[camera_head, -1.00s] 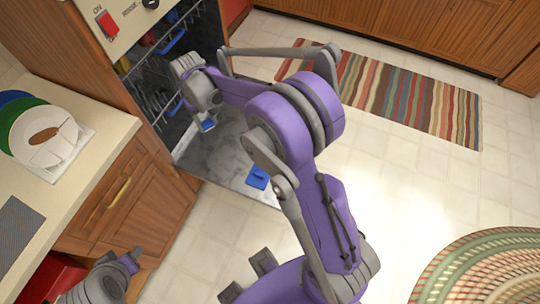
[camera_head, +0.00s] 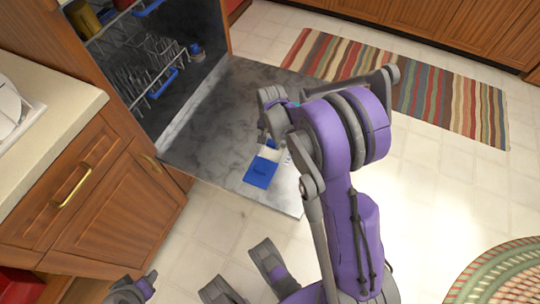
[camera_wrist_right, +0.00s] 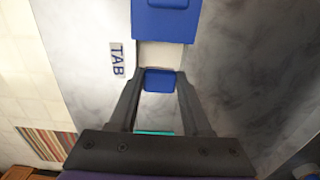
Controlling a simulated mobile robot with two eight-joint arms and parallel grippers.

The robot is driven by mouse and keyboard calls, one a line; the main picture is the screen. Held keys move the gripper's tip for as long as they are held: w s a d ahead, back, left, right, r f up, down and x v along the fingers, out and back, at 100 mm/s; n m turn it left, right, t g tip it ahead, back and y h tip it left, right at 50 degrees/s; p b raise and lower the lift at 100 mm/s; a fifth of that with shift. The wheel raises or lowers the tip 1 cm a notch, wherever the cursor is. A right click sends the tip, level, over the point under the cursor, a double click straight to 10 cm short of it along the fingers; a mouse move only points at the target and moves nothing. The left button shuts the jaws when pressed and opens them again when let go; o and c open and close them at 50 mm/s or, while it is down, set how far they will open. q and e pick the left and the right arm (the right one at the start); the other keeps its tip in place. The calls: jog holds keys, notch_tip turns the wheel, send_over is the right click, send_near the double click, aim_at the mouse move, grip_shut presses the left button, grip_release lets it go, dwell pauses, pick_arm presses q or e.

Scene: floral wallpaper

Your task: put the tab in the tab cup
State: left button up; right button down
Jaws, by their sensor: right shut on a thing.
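The tab cup (camera_head: 268,152) is a pale recess in the open dishwasher door, with its blue lid (camera_head: 261,172) swung open beside it. In the right wrist view the white recess (camera_wrist_right: 154,57) lies between the blue lid (camera_wrist_right: 165,18) and my fingertips, beside a "TAB" label (camera_wrist_right: 117,59). My right gripper (camera_head: 268,139) is shut on the small blue tab (camera_wrist_right: 159,80) and holds it at the edge of the recess. Whether the tab touches the cup I cannot tell.
The dishwasher door (camera_head: 215,130) lies lowered, with racks (camera_head: 150,75) inside the machine behind it. A wooden cabinet with a counter (camera_head: 50,95) stands at the left.

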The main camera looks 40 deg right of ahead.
aim_at(271, 157)
jog(key=shift+f+b, duration=0.8)
jog(key=shift+f, duration=2.75)
jog(key=shift+f, duration=0.15)
jog(key=c, duration=0.6)
grip_release()
